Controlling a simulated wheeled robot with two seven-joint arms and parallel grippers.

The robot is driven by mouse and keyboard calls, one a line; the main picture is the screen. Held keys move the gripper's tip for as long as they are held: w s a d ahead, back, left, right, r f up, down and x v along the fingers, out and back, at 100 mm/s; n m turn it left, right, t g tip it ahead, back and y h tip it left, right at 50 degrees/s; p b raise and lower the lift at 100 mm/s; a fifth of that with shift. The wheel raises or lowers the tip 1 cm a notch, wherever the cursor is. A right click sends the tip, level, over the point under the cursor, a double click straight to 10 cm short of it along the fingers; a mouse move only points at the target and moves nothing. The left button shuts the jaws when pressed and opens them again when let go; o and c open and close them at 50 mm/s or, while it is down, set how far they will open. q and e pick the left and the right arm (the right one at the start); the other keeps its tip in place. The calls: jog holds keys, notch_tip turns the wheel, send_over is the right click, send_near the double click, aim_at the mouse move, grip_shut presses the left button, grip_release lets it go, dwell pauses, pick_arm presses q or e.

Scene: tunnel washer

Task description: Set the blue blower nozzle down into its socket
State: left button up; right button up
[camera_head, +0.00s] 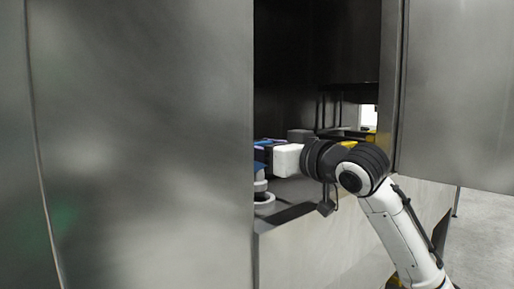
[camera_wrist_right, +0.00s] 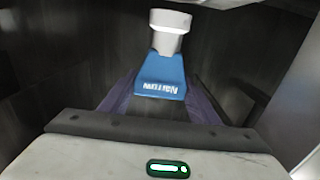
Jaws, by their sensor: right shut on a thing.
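The blue blower nozzle (camera_wrist_right: 160,78) has an upside-down label reading "Narrow" and a white round neck (camera_wrist_right: 168,42) in the right wrist view. My right gripper (camera_wrist_right: 162,98) is shut on it, with purple fingers on both sides. In the head view the gripper (camera_head: 264,146) is inside the machine opening, and part of the blue nozzle (camera_head: 259,169) shows below it. Under the nozzle are a pale neck and a wider pale ring (camera_head: 264,204). I cannot tell whether this ring is the socket or part of the nozzle, nor any gap. My left gripper is not in view.
A large metal panel (camera_head: 140,140) fills the left and hides part of the gripper and nozzle. A metal door (camera_head: 458,95) stands at the right of the opening. A low metal wall (camera_head: 315,243) runs under my arm. Open floor (camera_head: 488,228) shows at the right.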

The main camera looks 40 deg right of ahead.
jog(key=shift+s+r, duration=0.1)
jog(key=shift+s, duration=0.05)
jog(key=shift+f+b, duration=1.05)
jog(key=shift+f, duration=0.45)
jog(key=o, duration=1.3)
jog(key=shift+c, duration=0.2)
